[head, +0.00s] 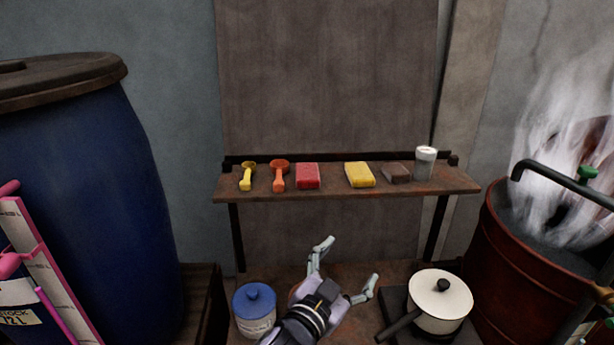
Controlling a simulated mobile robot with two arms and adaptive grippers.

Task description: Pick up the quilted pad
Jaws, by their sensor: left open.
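A red rectangular pad (307,176), which looks like the quilted pad, lies flat on the narrow brown shelf (400,190). It sits between an orange scoop (279,174) and a yellow block (359,174). Its stitching is too small to make out. My left gripper (350,260) is open and empty, with its fingers spread. It shows below the shelf, in front of the lower bench, apart from the pad. My right gripper is not in view.
The shelf also holds a yellow scoop (246,176), a brown block (396,173) and a white-topped glass (425,163). Below are a blue-lidded jar (255,312) and a lidded white pot (440,302). A steaming red vat (530,290) stands right, a blue barrel (90,200) left.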

